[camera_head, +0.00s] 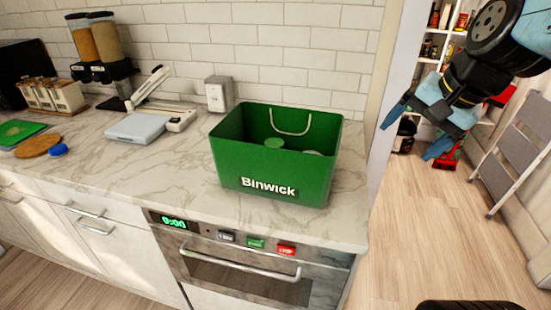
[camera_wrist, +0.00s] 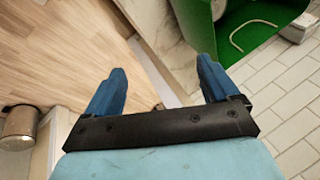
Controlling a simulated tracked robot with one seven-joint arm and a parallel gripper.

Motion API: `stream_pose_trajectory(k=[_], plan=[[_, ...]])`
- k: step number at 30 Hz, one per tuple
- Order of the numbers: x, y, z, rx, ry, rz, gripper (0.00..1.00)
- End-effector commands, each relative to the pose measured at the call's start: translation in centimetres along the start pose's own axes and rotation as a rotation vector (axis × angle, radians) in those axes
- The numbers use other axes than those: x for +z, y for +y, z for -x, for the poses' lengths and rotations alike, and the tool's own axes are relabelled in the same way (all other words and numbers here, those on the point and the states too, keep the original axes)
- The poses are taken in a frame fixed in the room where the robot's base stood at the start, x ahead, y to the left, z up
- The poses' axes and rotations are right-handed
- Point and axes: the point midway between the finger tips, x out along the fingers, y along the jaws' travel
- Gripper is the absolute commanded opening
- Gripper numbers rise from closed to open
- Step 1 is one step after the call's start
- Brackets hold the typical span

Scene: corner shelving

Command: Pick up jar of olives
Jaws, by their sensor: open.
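No jar in view can be made out as the jar of olives. A green Binwick bin (camera_head: 235,163) stands on the marble counter, and part of it shows in the wrist view (camera_wrist: 282,12). My gripper (camera_head: 416,130) is open and empty, in the air to the right of the bin and past the counter's end. In the wrist view its fingers (camera_wrist: 160,65) are apart with nothing between them.
The marble counter (camera_head: 110,165) ends right of the bin, above an oven (camera_head: 240,280). A wall edge (camera_head: 392,100) stands between bin and gripper. Stocked shelves (camera_head: 430,45) and a grey folding ladder (camera_head: 515,140) are at the right. Wooden floor (camera_head: 440,220) is clear below the gripper.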

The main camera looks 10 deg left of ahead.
Motion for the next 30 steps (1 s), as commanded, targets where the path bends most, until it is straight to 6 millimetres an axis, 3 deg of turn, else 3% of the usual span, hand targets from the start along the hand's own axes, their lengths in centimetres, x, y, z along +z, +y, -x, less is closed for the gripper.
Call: stream_pose_trajectory(k=[9, 15, 21, 30], plan=[[-0.3, -9.8, -6.5, -0.102, -0.298, -0.662, 0.88], [-0.1, -14.9, -10.3, -0.08, -0.468, -1.051, 0.88], [0.1, -17.8, -12.7, -0.042, -0.567, -1.291, 0.88], [1.1, -19.4, -15.4, -0.026, -0.595, -1.359, 0.88]])
